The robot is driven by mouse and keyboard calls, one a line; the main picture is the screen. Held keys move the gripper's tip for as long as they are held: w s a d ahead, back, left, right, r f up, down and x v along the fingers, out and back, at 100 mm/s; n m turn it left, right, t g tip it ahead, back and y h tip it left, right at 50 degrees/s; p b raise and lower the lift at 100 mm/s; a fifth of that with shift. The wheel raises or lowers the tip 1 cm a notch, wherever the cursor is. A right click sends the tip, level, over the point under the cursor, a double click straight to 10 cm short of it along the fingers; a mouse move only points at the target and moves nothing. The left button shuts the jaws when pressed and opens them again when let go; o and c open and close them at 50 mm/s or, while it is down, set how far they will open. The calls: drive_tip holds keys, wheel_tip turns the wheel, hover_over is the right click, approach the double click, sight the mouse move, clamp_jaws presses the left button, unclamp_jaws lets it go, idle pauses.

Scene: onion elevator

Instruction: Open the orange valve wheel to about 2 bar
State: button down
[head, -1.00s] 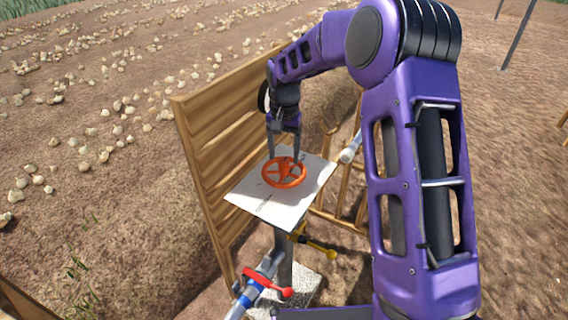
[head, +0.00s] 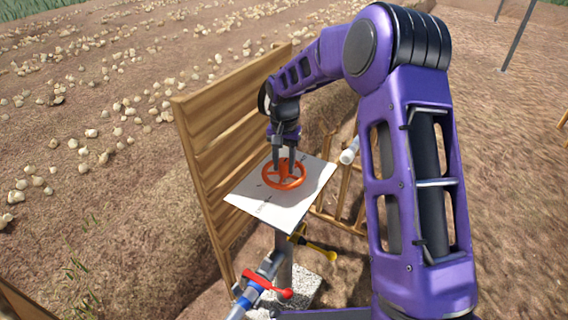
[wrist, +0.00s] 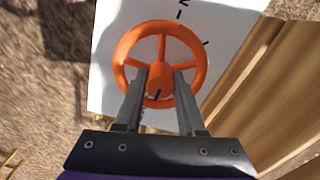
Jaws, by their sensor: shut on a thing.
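The orange valve wheel (head: 283,184) lies flat above a white dial plate (head: 248,197) on a post. It also shows in the wrist view (wrist: 201,62), with its spokes and hub visible. My gripper (head: 284,168) points down at the wheel from above, its fingers at the far side of the hub. In the wrist view my gripper (wrist: 160,75) has its two fingers on either side of the hub region, shut on the wheel. Dark marks show on the plate (wrist: 225,15), but the pressure reading is too small to tell.
A slatted wooden panel (head: 215,130) stands close left of and behind the plate. Below are a pipe with a red lever (head: 266,284) and a yellow lever (head: 318,247). A white cylinder (head: 349,151) and wooden rails are to the right.

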sight(284, 161)
drive_tip(key=shift+n, duration=0.3)
drive_tip(key=n+p, duration=0.1)
drive_tip(key=n, duration=0.2)
drive_tip(key=shift+r+n, duration=0.1)
drive_tip(key=shift+n, duration=0.2)
drive_tip(key=shift+n+p, duration=0.4)
drive_tip(key=shift+n, duration=1.9)
drive_tip(key=c, duration=0.5)
unclamp_jaws()
wheel_tip(284, 161, up, 17)
drive_tip(key=shift+r+p, duration=0.15)
drive_tip(key=shift+p, duration=0.15)
